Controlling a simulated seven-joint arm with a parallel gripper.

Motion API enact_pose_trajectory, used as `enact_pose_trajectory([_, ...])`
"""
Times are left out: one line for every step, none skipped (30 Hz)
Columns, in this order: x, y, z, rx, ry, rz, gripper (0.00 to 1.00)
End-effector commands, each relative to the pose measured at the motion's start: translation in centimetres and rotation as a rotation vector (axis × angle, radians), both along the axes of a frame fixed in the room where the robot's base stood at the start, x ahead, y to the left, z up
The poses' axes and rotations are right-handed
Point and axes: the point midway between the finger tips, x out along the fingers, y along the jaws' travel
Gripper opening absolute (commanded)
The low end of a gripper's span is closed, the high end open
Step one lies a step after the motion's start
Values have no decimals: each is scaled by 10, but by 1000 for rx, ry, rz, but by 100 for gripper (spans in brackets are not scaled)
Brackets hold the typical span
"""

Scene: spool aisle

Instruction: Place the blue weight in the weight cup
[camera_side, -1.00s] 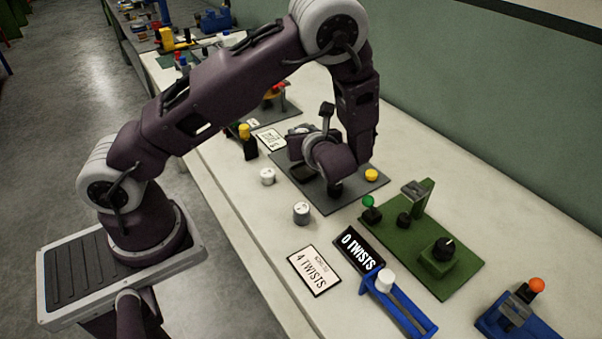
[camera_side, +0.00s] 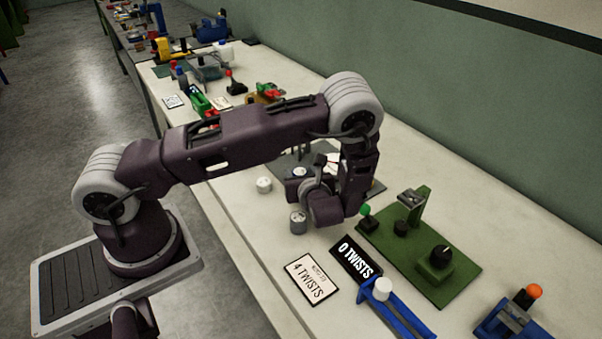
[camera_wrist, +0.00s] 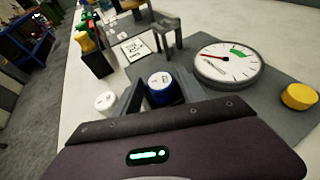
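The blue weight (camera_wrist: 160,92), a short cylinder with a pale marked top, is between the two fingers of my gripper (camera_wrist: 158,96) in the wrist view. The fingers look closed against its sides. In the side view its pale top (camera_side: 300,171) shows at the fingers of my gripper (camera_side: 298,182), above the bench. A grey weight (camera_side: 299,220) with a pale top stands on the bench in front of my gripper. A smaller white cylinder (camera_side: 264,185) stands to its left; one also shows in the wrist view (camera_wrist: 105,102). I cannot make out the weight cup.
A round dial (camera_wrist: 228,63) with a red needle, a grey arched stand (camera_wrist: 170,32) and a yellow knob (camera_wrist: 299,96) are near the fingers. A green fixture (camera_side: 432,268), a "0 TWISTS" sign (camera_side: 356,259) and a "4 TWISTS" card (camera_side: 311,279) lie to the right.

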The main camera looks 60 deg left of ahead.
Motion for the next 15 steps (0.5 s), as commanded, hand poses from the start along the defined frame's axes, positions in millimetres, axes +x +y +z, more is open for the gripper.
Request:
enact_pose_trajectory([0,0,0,0,0,0,57])
enact_pose_trajectory([0,0,0,0,0,0,57])
enact_pose_trajectory([0,0,0,0,0,0,57])
enact_pose_trajectory([0,0,0,0,0,0,57])
enact_pose_trajectory([0,0,0,0,0,0,57])
enact_pose_trajectory([0,0,0,0,0,0,57])
enact_pose_trajectory([0,0,0,0,0,0,57])
enact_pose_trajectory([0,0,0,0,0,0,57])
enact_pose_trajectory([0,0,1,0,0,0,57])
enact_pose_trajectory([0,0,2,0,-1,0,57])
enact_pose_trajectory([0,-1,4,-1,-2,1,57])
enact_pose_trajectory([-2,-6,6,-1,-1,-3,57])
enact_pose_trajectory([-3,-12,8,-2,-1,-4,57])
enact_pose_trajectory([-6,-17,11,-2,-1,-4,57])
enact_pose_trajectory([-9,-27,15,-2,-2,-6,57])
